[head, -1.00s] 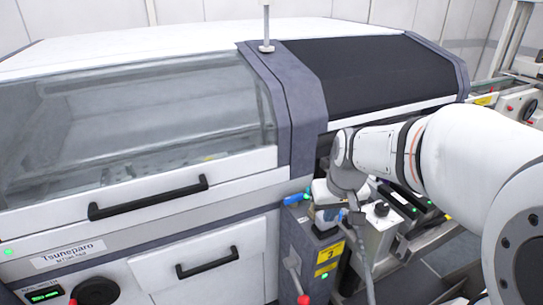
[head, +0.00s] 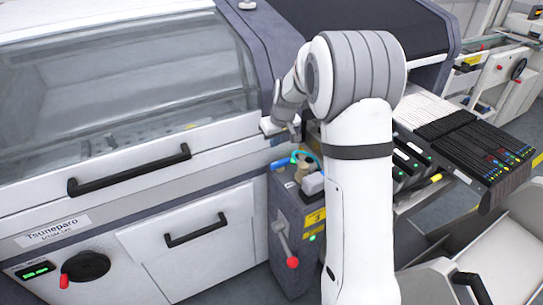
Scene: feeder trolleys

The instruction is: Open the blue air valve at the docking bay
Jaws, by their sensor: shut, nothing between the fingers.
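The blue air valve (head: 281,164) is a small blue handle at the top left of the grey docking bay post (head: 285,205). It lies roughly level, pointing a little up to the right. My gripper (head: 277,127) is above the valve, close to the machine's front edge and apart from the handle. It is shut and empty. Its fingertips are small and partly hidden by my own wrist. A light blue hose (head: 308,154) curves behind the valve. My forearm hides the right side of the post.
The machine's black handle (head: 130,172) projects at the left. Black feeders (head: 465,140) stand at the right. The space before the post is clear.

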